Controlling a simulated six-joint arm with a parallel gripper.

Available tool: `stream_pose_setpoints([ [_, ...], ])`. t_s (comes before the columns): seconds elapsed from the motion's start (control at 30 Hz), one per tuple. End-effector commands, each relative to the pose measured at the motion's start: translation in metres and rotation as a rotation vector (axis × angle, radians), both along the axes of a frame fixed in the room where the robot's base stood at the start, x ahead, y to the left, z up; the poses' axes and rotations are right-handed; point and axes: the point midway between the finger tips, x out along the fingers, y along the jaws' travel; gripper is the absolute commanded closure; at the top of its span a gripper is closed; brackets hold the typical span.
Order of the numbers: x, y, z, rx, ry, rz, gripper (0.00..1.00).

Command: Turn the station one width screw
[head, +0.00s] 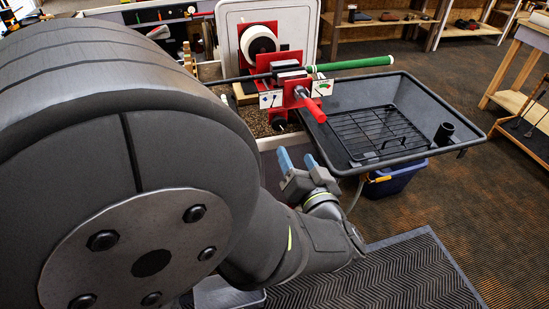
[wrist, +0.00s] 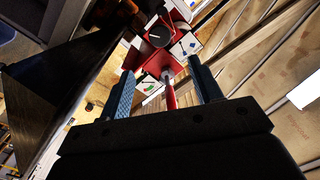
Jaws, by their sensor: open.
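A red clamp station (head: 274,96) stands at the bench edge, holding a dark shaft with a green grip (head: 352,64). On its front are a red-handled lever or screw (head: 312,106) and a black round knob (head: 280,125). I cannot tell which is the width screw. My gripper (head: 298,161) is open and empty, below and in front of the station, apart from it. In the wrist view, the red handle (wrist: 170,92) shows between the blue fingers of my gripper (wrist: 161,70), farther off. The black knob (wrist: 159,36) shows beyond it.
A dark tray (head: 440,105) with a black wire rack (head: 375,135) lies right of the station, over a blue bin (head: 395,180). A white tape roll (head: 260,42) sits behind the station. White cards (head: 271,100) are on its front. A ridged mat (head: 380,275) covers floor below.

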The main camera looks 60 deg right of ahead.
Motion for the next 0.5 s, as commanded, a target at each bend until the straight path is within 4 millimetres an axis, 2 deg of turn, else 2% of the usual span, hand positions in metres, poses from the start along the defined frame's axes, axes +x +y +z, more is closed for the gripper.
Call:
stream_pose_setpoints([
  [0.2, -0.024, 0.022, 0.000, -0.001, 0.000, -0.004, 0.41],
  [0.5, -0.036, 0.036, 0.000, 0.000, 0.000, -0.001, 0.41],
])
